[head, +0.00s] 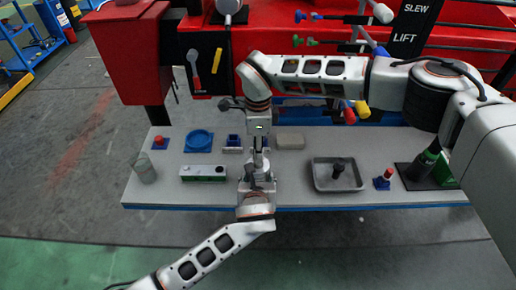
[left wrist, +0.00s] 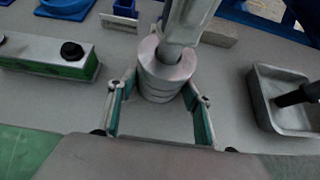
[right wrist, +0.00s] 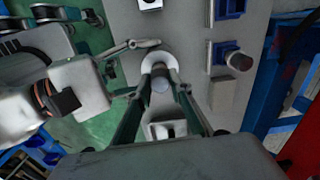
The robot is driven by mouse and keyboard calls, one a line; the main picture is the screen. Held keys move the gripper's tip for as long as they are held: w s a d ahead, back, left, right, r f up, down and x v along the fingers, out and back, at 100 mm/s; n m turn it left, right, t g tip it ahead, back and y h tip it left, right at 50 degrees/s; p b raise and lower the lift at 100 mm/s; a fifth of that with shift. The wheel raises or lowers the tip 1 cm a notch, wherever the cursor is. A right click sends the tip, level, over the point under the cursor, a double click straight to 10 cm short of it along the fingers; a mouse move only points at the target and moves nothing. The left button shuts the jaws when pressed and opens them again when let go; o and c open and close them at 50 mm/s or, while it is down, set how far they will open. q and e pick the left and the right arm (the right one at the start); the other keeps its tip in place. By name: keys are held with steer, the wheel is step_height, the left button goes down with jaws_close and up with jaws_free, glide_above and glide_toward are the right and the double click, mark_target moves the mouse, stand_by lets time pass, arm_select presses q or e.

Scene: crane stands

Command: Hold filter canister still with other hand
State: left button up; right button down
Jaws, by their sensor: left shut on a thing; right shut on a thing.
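The filter canister (left wrist: 165,75) is a short grey cylinder, upright near the front middle of the grey bench. My left gripper (head: 257,184) reaches it from the front edge. Its green-padded fingers (left wrist: 160,90) flank the canister low down and are shut on it. My right gripper (head: 259,145) comes down from above. Its fingers (right wrist: 161,92) are shut on a pale grey part (left wrist: 186,20) that rises at a slight tilt over the canister's top. I cannot tell whether that part is a separate tool. Both grippers hide much of the canister in the head view.
A green-and-white box (head: 203,173) stands left of the canister, with a blue dish (head: 198,140) behind it. A grey tray (head: 316,183) with a dark item lies to the right. A beige block (head: 290,140) is behind. The red machine with levers borders the bench's back.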

steer(key=shift+f, duration=1.25)
steer(key=c, duration=1.7)
jaws_free()
steer(key=shift+f, duration=0.1)
steer(key=shift+r, duration=2.55)
step_height(320, 180, up, 12)
